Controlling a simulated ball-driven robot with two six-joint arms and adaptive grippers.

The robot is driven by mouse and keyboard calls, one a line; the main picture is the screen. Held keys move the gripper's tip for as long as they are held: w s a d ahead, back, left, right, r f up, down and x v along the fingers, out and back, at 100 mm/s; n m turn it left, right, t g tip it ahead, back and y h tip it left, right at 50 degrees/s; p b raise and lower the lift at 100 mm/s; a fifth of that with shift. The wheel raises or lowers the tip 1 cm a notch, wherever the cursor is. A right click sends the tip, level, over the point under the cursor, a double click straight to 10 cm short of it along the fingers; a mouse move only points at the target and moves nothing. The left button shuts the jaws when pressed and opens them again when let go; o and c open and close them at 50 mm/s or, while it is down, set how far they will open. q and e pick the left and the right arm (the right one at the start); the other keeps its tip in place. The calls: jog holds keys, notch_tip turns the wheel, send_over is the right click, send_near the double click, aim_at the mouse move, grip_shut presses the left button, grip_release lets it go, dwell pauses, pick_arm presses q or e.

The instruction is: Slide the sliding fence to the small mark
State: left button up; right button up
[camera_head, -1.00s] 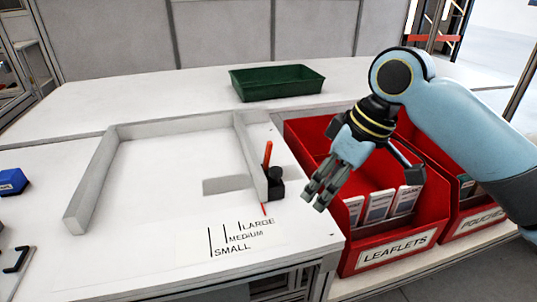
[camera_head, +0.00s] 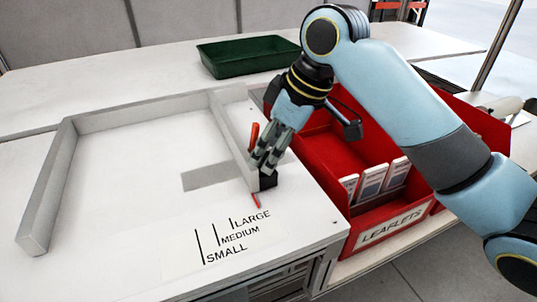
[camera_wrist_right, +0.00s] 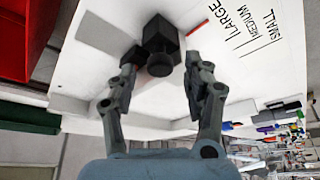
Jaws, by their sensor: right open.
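The sliding fence (camera_head: 232,135) is a pale grey bar at the right side of the grey frame. A black knob block (camera_head: 268,181) sits at its front end, with an orange-red lever (camera_head: 253,136) beside it. A red pointer (camera_head: 256,201) on the table lies right of the LARGE line. The small mark (camera_head: 200,246) is the leftmost of the printed lines. My right gripper (camera_head: 262,165) is at the knob block, fingers pointing down. In the right wrist view the open fingers (camera_wrist_right: 160,88) stand either side of the black knob (camera_wrist_right: 160,62). My left gripper is not in view.
A red leaflets bin (camera_head: 395,222) stands right of the table, under my right arm. A green tray (camera_head: 247,57) lies at the back. A grey fixed wall (camera_head: 50,190) bounds the left. The tabletop between the walls is clear, with a flat grey patch (camera_head: 205,176).

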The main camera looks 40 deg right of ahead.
jog(key=shift+w+a+f, duration=0.1)
jog(key=shift+w+f, duration=0.15)
jog(key=shift+f, duration=0.3)
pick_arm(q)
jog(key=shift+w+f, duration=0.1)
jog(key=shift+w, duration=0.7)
pick_arm(e)
jog(key=c, duration=0.5)
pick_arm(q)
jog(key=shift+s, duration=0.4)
pick_arm(e)
grip_shut()
